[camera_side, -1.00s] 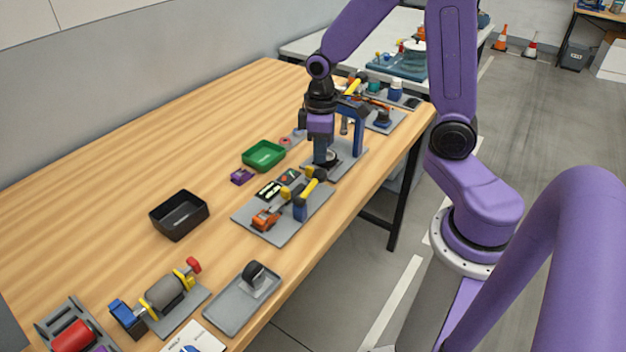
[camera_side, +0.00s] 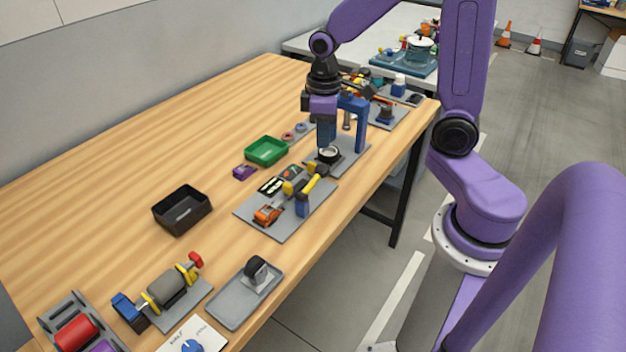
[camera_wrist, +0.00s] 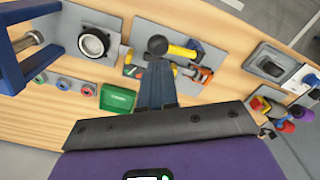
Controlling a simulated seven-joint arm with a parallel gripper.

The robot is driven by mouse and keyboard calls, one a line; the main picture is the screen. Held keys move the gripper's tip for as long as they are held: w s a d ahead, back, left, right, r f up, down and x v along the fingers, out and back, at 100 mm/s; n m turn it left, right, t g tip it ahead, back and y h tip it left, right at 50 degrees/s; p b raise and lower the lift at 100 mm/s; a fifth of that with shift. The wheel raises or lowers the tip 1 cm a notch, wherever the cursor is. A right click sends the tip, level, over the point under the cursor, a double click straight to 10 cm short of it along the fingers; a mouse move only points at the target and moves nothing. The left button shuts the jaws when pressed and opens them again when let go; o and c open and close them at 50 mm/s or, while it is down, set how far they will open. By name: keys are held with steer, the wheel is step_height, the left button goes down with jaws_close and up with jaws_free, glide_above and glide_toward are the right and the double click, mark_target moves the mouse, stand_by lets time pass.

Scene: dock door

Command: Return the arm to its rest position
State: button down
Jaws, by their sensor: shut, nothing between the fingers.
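My gripper (camera_side: 326,143) hangs from my purple arm over the middle-right part of the wooden bench. Its fingers are shut with nothing between them. In the side view it is just above and left of a black-and-white ring (camera_side: 329,155) on a grey plate beside a blue frame (camera_side: 358,125). In the wrist view the shut fingers (camera_wrist: 157,68) point down over the bench, to the right of the ring (camera_wrist: 94,42) and apart from it.
A grey plate with a hammer and tools (camera_side: 285,212) lies in front. A green tray (camera_side: 266,151) and a black bin (camera_side: 182,210) stand left on the bench. The blue frame stands close right of my gripper. Bare wood lies to the left.

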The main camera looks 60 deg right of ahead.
steer(key=s+a+r+n, duration=0.1)
steer(key=s+a+n, duration=0.2)
steer(key=s, duration=0.6)
steer(key=s+a+r+n, duration=0.2)
steer(key=s+a+n, duration=0.1)
steer(key=s, duration=0.7)
steer(key=shift+a+r, duration=0.15)
steer(key=shift+a, duration=0.6)
